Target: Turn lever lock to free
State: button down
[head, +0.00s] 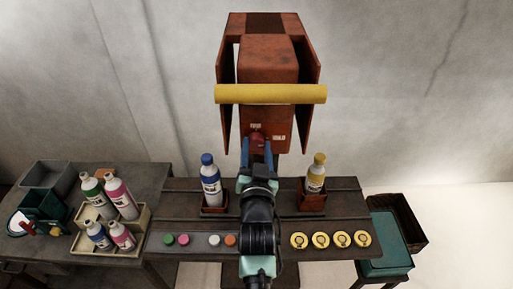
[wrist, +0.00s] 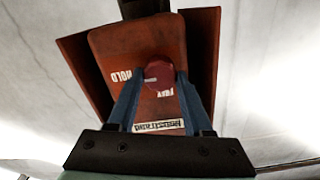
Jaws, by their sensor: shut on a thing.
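The lever lock is a round dark red knob (wrist: 158,73) on the front of the rust-red machine (head: 267,60). My gripper (wrist: 160,76) is shut on it, with a blue finger on either side. A pale mark on the knob points left in the wrist view, toward the HOLD label (wrist: 121,76). The FREE label (wrist: 165,91) sits just below the knob there. In the head view the knob (head: 257,135) is partly hidden by my gripper (head: 257,143). The yellow lever bar (head: 270,94) lies level across the machine above it.
A blue-capped bottle (head: 210,180) and a yellow-capped bottle (head: 316,173) stand in holders on the bench (head: 170,225), either side of my arm. Coloured buttons and several yellow discs (head: 320,240) line its front. A crate of bottles (head: 80,243) is at left.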

jog(key=n+b, duration=0.2)
jog(key=n, duration=0.1)
jog(key=shift+f+n, duration=0.1)
jog(key=shift+n, duration=0.2)
jog(key=n+b, duration=0.1)
jog(key=n, duration=0.4)
jog(key=shift+b, duration=0.35)
jog(key=n, duration=0.5)
jog(key=shift+n, duration=2.2)
jog(key=shift+c, duration=1.5)
grip_release()
jog(key=shift+a, duration=0.1)
